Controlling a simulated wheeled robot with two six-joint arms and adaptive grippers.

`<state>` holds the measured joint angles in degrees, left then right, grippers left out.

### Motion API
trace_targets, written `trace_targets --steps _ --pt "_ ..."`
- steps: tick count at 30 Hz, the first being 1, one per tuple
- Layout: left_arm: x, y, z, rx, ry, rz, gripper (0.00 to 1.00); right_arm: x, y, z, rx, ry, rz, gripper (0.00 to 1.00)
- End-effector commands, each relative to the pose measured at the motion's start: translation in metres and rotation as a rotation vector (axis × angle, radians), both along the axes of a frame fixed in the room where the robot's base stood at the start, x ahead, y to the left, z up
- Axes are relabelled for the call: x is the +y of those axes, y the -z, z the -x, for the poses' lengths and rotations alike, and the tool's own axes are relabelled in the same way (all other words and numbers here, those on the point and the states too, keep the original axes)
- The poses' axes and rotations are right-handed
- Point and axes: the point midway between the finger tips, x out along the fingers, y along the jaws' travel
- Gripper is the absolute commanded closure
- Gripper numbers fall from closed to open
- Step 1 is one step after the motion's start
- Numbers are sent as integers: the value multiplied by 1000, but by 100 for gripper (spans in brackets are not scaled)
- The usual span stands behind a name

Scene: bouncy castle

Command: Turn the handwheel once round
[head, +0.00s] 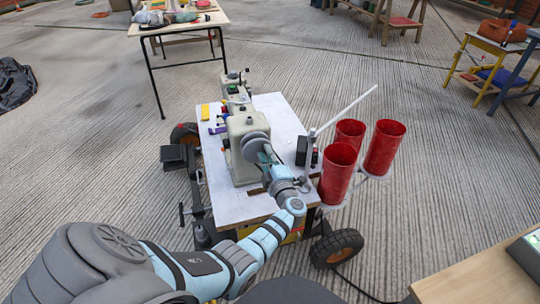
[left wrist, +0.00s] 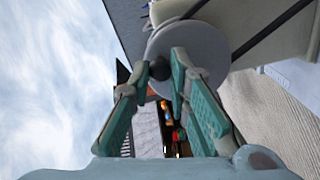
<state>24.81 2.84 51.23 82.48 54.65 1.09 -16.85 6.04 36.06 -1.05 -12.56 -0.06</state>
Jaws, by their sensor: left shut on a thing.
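The handwheel (head: 254,142) is a grey disc on the end of a cream sewing machine (head: 243,168) that stands on a white-topped table. In the left wrist view the handwheel (left wrist: 205,48) fills the upper middle, with a small dark knob (left wrist: 159,70) near its rim. My left gripper (head: 267,157) reaches the wheel from the front right. In the left wrist view its green fingertips (left wrist: 162,72) close on either side of the knob and grip it. My arm and gripper hide part of the wheel's lower right in the head view. My right gripper is out of view.
Red cylinders (head: 338,173) and a pale rod (head: 346,110) stand right of the machine. A wooden surface (head: 470,283) is at the lower right. Open ribbed floor lies left.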

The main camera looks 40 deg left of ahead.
Motion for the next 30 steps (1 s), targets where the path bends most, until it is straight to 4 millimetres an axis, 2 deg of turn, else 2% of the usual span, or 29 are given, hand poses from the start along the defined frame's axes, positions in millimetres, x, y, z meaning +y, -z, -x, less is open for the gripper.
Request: trace_targets --steps 15,30 --pt "8 -3 13 -359 -2 251 100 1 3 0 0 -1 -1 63" --pt "11 -2 18 -495 -3 349 100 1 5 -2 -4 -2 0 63"
